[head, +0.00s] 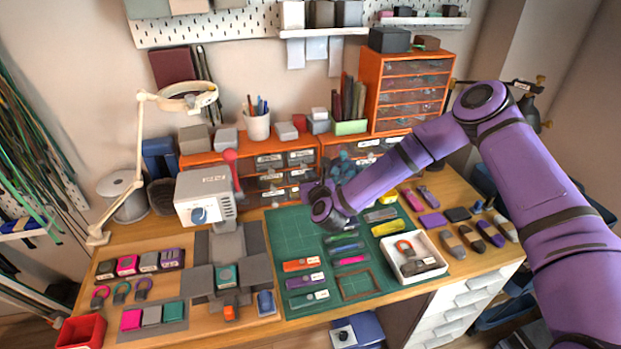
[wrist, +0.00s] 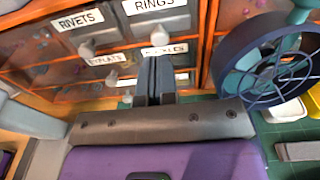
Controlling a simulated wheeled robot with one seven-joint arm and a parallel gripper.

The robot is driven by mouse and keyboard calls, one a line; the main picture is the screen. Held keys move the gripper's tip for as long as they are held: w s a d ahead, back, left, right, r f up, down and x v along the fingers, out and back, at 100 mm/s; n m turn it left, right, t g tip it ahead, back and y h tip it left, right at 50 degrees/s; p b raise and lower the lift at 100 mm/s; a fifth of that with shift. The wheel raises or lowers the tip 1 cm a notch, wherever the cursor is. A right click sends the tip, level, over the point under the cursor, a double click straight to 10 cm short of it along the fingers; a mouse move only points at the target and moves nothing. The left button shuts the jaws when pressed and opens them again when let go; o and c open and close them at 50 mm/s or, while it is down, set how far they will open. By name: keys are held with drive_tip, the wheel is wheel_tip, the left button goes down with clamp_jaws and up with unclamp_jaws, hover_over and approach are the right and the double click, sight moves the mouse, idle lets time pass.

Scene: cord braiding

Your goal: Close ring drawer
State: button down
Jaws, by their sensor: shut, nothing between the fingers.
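The drawer labelled RINGS (wrist: 165,24) shows in the wrist view at the top centre, in an orange-framed cabinet with grey drawer fronts. Its front seems to stand a little forward of its neighbours, but how far is hard to tell. My gripper (wrist: 153,62) is shut and empty, its fingers pointing at the cabinet just below and in front of that drawer. They hide part of the drawer fronts behind; I cannot tell if they touch. In the head view my gripper (head: 308,188) is at the right part of the small-drawer cabinet (head: 270,160), where labels are too small to read.
The RIVETS drawer (wrist: 85,28) is left of the RINGS drawer. A blue round caged fan (wrist: 268,65) stands close on the right. A white machine (head: 205,195) stands left of my gripper. The green mat (head: 290,230) below holds several small tools and a white tray (head: 415,275).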

drive_tip(key=f+v, duration=0.1)
drive_tip(key=v, duration=0.8)
drive_tip(key=s+d+r+n+g+h, duration=0.1)
drive_tip(key=s+d+r+n+g, duration=0.15)
drive_tip(key=d+r+n, duration=0.4)
drive_tip(key=s+d+r+n+g, duration=0.1)
drive_tip(key=d+r+n+g, duration=0.2)
drive_tip(key=r+n, duration=0.7)
drive_tip(key=s+d+r+n+g+h, duration=0.1)
drive_tip(key=d+r+n+g, duration=0.1)
drive_tip(key=d+r+n, duration=0.45)
drive_tip(key=s+d+r+n+g+h, duration=0.25)
drive_tip(key=s+d+r+n, duration=0.45)
drive_tip(key=s+r, duration=0.6)
drive_tip(key=s+d+r+n, duration=0.1)
drive_tip(key=s+d, duration=0.2)
drive_tip(key=s, duration=0.5)
drive_tip(key=s+d+r+n+g, duration=0.1)
drive_tip(key=s+d+r, duration=0.1)
drive_tip(key=s, duration=0.6)
drive_tip(key=shift+s+d+r+n, duration=0.2)
drive_tip(key=shift+s+d+n, duration=0.1)
drive_tip(key=shift+d, duration=0.45)
drive_tip(key=shift+h, duration=0.25)
